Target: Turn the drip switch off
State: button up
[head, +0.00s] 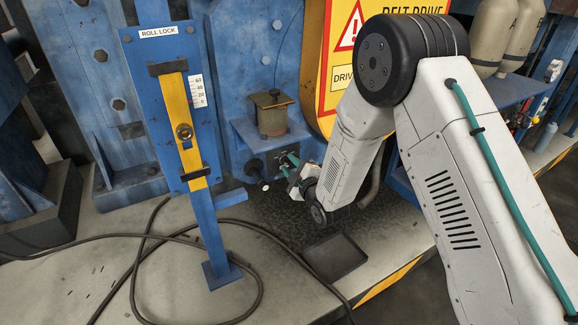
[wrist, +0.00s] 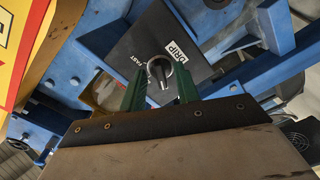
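The drip switch (wrist: 160,71) is a small grey rotary knob on a dark plate (wrist: 137,52) in the wrist view. A white "DRIP" label (wrist: 180,47) is beside it, and smaller lettering on the other side seems to end in "AST". My gripper (wrist: 161,80) is open, with its green fingers on either side of the knob. I cannot tell whether they touch it. In the head view my gripper (head: 286,164) reaches the dark front of a blue box under a bronze oil cup (head: 271,113). The knob is too small to make out there.
A blue post with a yellow "ROLL LOCK" bar (head: 182,125) stands left of the box. A yellow belt drive guard (head: 335,50) is close behind my arm. Black cables (head: 130,237) and a dark tray (head: 335,257) lie on the base below.

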jog(key=shift+a, duration=0.15)
jog(key=v, duration=0.8)
